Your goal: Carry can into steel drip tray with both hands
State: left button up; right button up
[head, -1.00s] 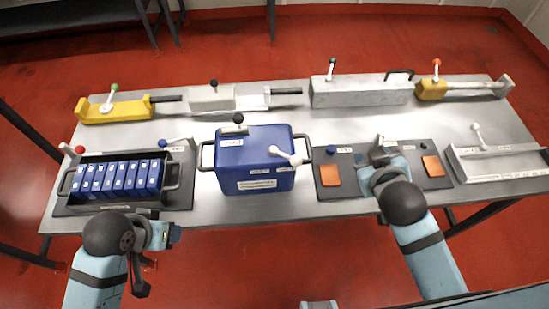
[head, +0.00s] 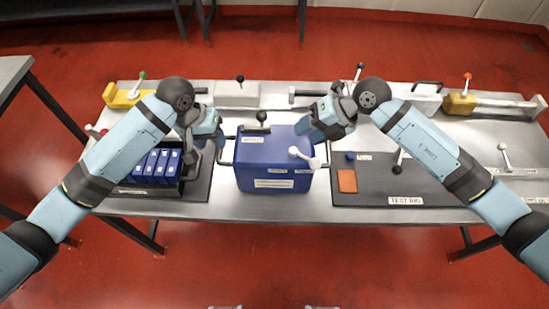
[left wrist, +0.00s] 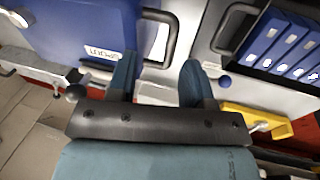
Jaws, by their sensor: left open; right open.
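The can is a blue box (head: 272,172) with a side handle at each end and levers on it, standing upright on the steel table. My left gripper (head: 217,143) is open beside its left end, near the left handle. In the left wrist view the can (left wrist: 85,28) is at upper left, and its handle (left wrist: 160,38) shows between the open fingers (left wrist: 158,78), not gripped. My right gripper (head: 318,128) is open at the can's upper right, near the right handle, which it partly hides. A pale tray-like piece (head: 532,172) at the far right, partly behind my right arm, may be the drip tray.
A black crate (head: 150,189) of blue batteries stands left of the can, partly under my left arm. A dark test rig mat (head: 430,187) with an orange pad (head: 347,181) lies right. Lever fixtures, including a yellow one (head: 118,96), line the back edge.

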aim_at(330, 150)
pick_arm(q)
jog(key=shift+n+y, duration=0.3)
jog(key=shift+n, duration=0.2)
jog(key=w, duration=0.1)
jog(key=w+a+r, duration=0.1)
jog(key=w+a, duration=0.1)
jog(key=shift+w+r, duration=0.1)
jog(key=shift+r, duration=0.25)
pick_arm(e)
jog(key=w+d+f+h, duration=0.2)
jog(key=d+h, duration=0.4)
jog(key=d, duration=0.3)
jog(key=shift+w+d+f+m, duration=0.15)
jog(key=shift+w+d+m, duration=0.15)
jog(key=shift+w, duration=0.55)
pick_arm(q)
notch_tip(330, 150, down, 14)
jog(key=d, duration=0.2)
jog(key=shift+d+r, duration=0.2)
jog(key=shift+d, duration=0.2)
pick_arm(e)
jog(key=x, duration=1.3)
jog(key=shift+f, duration=0.4)
pick_arm(q)
grip_shut()
pick_arm(e)
grip_shut()
